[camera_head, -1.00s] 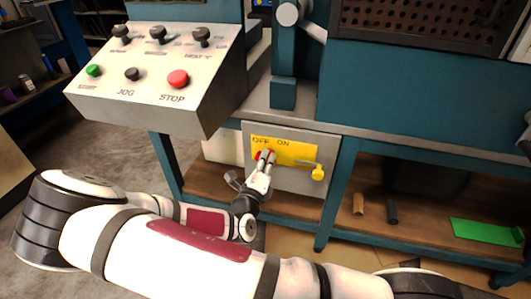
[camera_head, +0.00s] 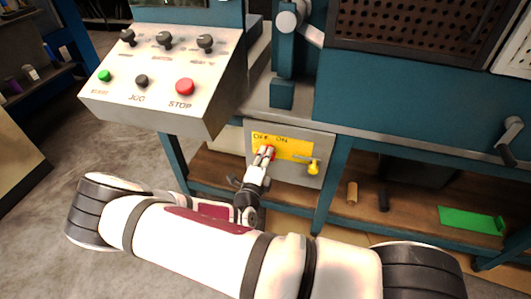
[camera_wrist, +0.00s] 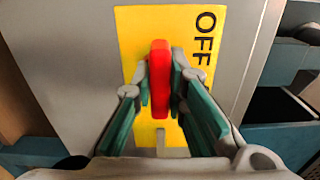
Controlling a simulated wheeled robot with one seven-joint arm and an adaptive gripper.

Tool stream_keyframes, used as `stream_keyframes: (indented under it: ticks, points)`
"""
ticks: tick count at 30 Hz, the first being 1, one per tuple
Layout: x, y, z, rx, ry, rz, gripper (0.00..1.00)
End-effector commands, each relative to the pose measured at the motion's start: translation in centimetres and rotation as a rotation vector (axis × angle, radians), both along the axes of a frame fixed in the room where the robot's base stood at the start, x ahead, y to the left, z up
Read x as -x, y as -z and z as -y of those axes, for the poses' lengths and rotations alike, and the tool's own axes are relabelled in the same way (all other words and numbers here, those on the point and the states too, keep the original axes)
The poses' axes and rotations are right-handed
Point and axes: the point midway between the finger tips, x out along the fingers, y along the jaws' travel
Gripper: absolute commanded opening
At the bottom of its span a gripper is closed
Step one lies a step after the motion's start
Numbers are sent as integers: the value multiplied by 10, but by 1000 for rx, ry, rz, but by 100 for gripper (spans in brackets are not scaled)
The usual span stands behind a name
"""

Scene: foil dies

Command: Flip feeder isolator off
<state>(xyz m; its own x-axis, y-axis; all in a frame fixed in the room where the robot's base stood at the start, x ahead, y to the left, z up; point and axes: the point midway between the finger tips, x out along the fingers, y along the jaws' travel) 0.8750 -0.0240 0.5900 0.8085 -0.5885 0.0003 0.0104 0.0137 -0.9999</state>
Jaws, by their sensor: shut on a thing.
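The feeder isolator is a grey box (camera_head: 290,172) under the machine's table, with a yellow plate (camera_head: 297,147) marked OFF and ON. Its red handle (camera_wrist: 160,80) stands out in front of the plate, near the word OFF, in the wrist view. My gripper (camera_head: 265,151) reaches the handle at the plate's left part in the head view and covers most of it. In the wrist view my gripper's fingers (camera_wrist: 163,88) close on the handle from both sides. The exact angle of the handle is hard to tell.
A yellow padlock-like piece (camera_head: 313,168) hangs on a grey hasp at the box's right side. The sloped control panel (camera_head: 160,70) with knobs and buttons is above left. A green plate (camera_head: 470,220) and two small cylinders lie on the lower shelf at right.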

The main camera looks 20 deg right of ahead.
Motion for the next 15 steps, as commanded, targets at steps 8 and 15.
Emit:
stream_keyframes:
  ticks: [8, 15]
  points:
    - [0, 2, -1, 26, -3, -24, 0]
    - [0, 2, -1, 26, -3, -24, 0]
